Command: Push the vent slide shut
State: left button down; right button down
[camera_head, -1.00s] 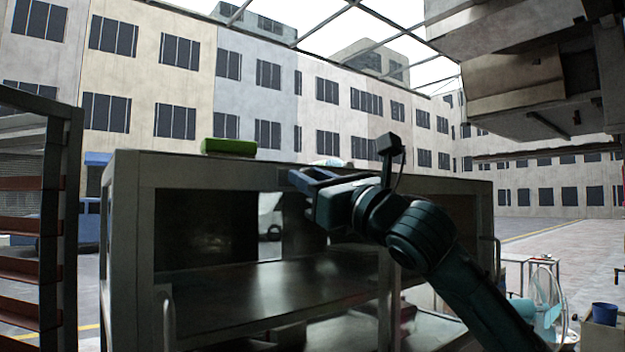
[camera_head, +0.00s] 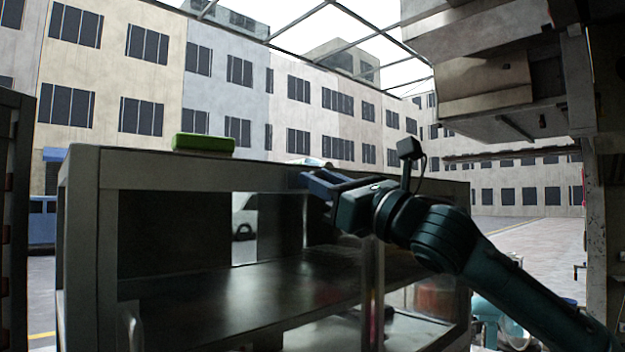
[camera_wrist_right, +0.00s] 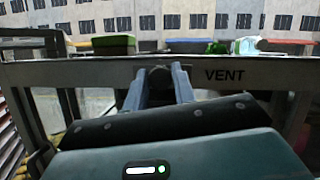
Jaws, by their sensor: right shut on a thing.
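The vent slide shows only as a dark round knob (camera_wrist_right: 159,75) on the cabinet's top front rail, left of the printed word VENT. In the wrist view my right gripper (camera_wrist_right: 160,78) has a blue finger on each side of this knob and is shut on it. In the head view the right gripper (camera_head: 312,182) reaches from the right to the cabinet's top rail, and its own fingers hide the knob there. The rest of the slide, and how far it stands open, cannot be made out. My left gripper is in neither view.
The metal cabinet (camera_head: 200,170) has open shelves and glass. A green box (camera_head: 203,142) lies on its top, with more items behind the rail in the wrist view. A dark rack (camera_head: 14,200) stands at far left. A large metal structure (camera_head: 490,75) overhangs at upper right.

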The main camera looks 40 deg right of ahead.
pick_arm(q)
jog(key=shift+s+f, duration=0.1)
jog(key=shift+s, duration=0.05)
pick_arm(e)
jog(key=shift+d, duration=0.1)
jog(key=c, duration=1.5)
grip_release()
jog(key=o, duration=0.4)
jog(key=shift+d, duration=0.1)
jog(key=shift+c, duration=0.2)
pick_arm(q)
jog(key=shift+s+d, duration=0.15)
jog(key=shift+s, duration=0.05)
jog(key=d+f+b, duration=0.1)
jog(key=b, duration=0.3)
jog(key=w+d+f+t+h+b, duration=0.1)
jog(key=b, duration=0.3)
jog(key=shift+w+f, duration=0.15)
pick_arm(e)
jog(key=v, duration=1.3)
jog(key=shift+s, duration=0.1)
